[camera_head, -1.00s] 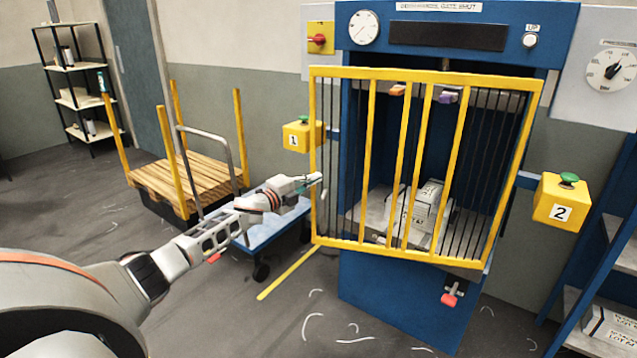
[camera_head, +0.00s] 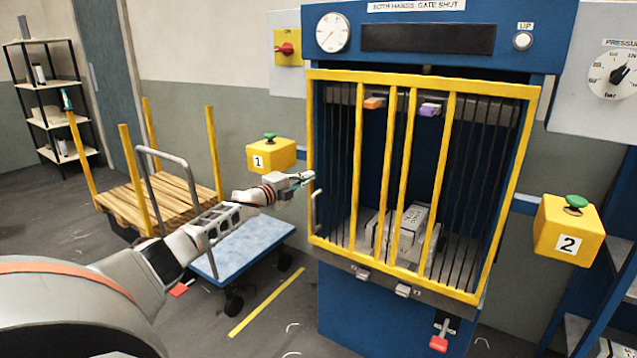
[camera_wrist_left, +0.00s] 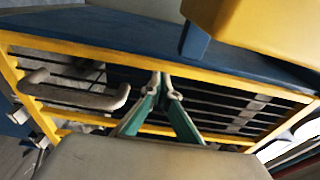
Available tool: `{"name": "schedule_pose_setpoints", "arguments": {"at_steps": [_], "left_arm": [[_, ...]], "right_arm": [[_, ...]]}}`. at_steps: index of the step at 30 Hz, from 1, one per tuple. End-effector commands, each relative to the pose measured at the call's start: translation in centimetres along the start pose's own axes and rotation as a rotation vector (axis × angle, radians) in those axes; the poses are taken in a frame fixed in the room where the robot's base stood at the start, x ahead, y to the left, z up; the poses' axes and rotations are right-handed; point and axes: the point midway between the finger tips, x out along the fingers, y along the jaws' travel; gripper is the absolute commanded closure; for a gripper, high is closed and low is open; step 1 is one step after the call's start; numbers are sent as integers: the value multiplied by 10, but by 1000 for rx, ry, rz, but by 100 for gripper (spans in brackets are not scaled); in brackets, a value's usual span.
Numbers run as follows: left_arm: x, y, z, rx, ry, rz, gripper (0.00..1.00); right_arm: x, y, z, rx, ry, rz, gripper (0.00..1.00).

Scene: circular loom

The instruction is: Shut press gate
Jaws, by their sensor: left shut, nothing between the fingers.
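The press gate (camera_head: 400,80) is a yellow frame with yellow and dark vertical bars. It stands across the opening of the blue press (camera_head: 340,310), flush or nearly so; I cannot tell whether a small gap remains. Its grey handle (camera_head: 316,212) is on the left edge and also shows in the left wrist view (camera_wrist_left: 78,98). My left gripper (camera_head: 311,177) is shut and empty at the gate's left edge, just above the handle. In the left wrist view its fingertips (camera_wrist_left: 166,84) are at the bars, apart from the handle; contact is unclear. My right gripper is out of view.
Yellow button boxes 1 (camera_head: 270,155) and 2 (camera_head: 568,230) flank the press. Grey boxes (camera_head: 410,228) sit inside behind the bars. A blue cart (camera_head: 243,250) and a post trolley (camera_head: 150,192) stand left. Small latches (camera_head: 403,290) show below the gate.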

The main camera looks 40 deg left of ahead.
Motion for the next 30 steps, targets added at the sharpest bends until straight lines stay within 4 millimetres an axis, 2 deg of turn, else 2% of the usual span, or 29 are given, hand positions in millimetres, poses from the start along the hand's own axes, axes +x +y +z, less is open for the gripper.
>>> {"name": "schedule_pose_setpoints", "arguments": {"at_steps": [1, 7, 22, 30], "left_arm": [[1, -5, 7, 3, -15, -7, 100], [1, -11, 16, 3, -29, -15, 100], [0, -15, 17, 1, -30, -21, 100], [-19, -15, 18, 2, -28, -20, 100]], "right_arm": [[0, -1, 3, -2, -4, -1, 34], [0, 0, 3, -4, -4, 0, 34], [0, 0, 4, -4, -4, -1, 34], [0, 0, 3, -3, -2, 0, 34]]}}
